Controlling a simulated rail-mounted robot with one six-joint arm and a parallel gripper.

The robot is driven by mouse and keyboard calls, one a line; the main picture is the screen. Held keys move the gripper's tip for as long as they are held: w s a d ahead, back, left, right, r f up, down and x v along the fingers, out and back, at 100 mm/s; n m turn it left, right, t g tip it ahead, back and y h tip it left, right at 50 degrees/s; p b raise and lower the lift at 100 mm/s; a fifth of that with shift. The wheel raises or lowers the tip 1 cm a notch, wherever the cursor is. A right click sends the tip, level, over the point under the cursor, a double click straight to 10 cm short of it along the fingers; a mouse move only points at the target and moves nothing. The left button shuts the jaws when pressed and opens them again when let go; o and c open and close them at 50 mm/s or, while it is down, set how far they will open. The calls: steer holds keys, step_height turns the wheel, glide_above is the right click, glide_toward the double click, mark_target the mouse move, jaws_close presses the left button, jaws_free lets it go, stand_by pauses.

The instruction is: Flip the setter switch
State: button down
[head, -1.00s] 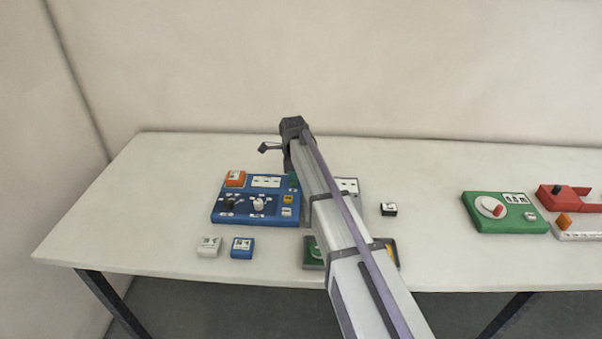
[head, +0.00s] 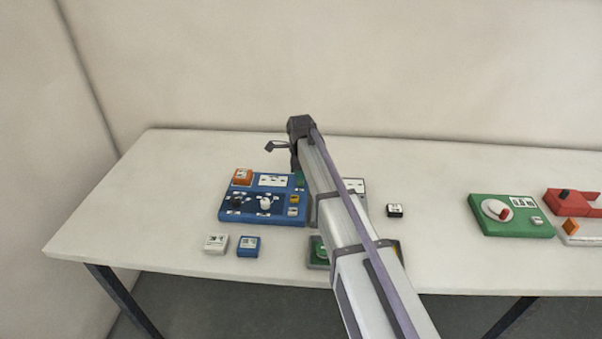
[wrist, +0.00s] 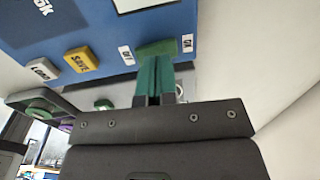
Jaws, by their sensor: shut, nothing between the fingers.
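The setter is a blue panel (head: 263,217) on the table, left of my arm in the head view. In the wrist view its blue face (wrist: 100,28) fills the top. A green switch (wrist: 157,47) sits there between an OFF label at left and an ON label at right. My gripper (wrist: 155,62) is shut, with its teal fingertips together right at the switch; I cannot tell whether they touch it. Which way the switch is tipped is unclear. In the head view, my arm hides most of the gripper and the panel's right edge.
Next to the switch are a yellow SAVE button (wrist: 81,60) and a white LOAD button (wrist: 42,71). A white block (head: 216,243) and a blue block (head: 249,246) lie in front. A black block (head: 395,210) and a green device (head: 511,216) are at right. The table's left end is clear.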

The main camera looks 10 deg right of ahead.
step_height(320, 180, up, 13)
steer(key=w+p, duration=0.1)
steer(key=p, duration=1.1)
steer(key=shift+w+d, duration=0.2)
steer(key=shift+w, duration=0.05)
steer(key=shift+r, duration=0.1)
steer(key=s+d+n, duration=0.2)
steer(key=s+n, duration=1.9)
steer(key=s, duration=1.1)
steer(key=shift+s+d+f+g, duration=0.25)
steer(key=shift+d+f+g, duration=0.1)
steer(key=shift+f+g, duration=0.05)
